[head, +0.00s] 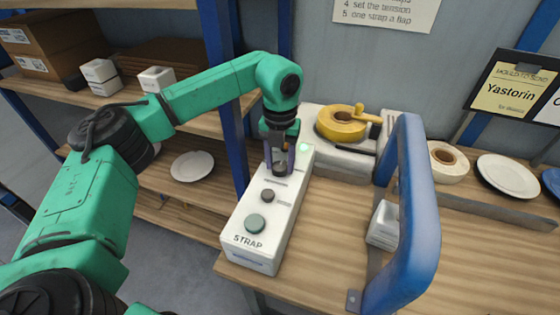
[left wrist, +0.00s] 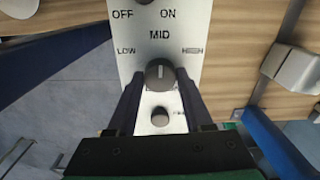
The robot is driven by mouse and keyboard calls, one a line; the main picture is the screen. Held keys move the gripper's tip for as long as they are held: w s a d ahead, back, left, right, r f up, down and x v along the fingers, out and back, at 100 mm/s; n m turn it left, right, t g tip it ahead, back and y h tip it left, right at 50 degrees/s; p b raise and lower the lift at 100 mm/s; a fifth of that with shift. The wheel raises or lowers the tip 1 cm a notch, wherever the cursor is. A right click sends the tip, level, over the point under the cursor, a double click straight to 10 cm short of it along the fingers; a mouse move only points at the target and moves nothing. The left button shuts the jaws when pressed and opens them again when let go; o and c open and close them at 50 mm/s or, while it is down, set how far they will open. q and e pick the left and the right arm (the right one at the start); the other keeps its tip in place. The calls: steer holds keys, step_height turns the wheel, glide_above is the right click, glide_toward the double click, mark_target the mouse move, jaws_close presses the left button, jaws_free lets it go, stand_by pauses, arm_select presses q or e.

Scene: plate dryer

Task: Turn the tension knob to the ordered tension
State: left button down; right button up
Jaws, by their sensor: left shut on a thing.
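The white control box (head: 245,222) lettered STRAP stands upright-faced on the wooden bench. My left gripper (head: 280,165) reaches down to it from above, with its fingers closed around the dark tension knob. In the left wrist view the knob (left wrist: 159,74) sits between the two fingertips (left wrist: 159,84). Its pale mark points up toward the MID lettering, between LOW on the left and HIGH on the right. A smaller knob (left wrist: 160,116) shows below it, its label partly covered by a finger. My right gripper is not in view.
A blue arch (head: 425,215) stands on the bench to the right of the box, by a small white object (head: 384,225). A yellow strap reel (head: 341,122) is behind. Plates (head: 505,176) lie farther right.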

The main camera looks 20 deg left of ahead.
arm_select(q)
steer(key=m, duration=0.6)
steer(key=shift+r+b, duration=0.1)
steer(key=shift+b, duration=0.3)
steer(key=m, duration=0.5)
steer(key=shift+r+m, duration=0.1)
steer(key=shift+m, duration=0.2)
steer(key=shift+c, duration=1.5)
jaws_free()
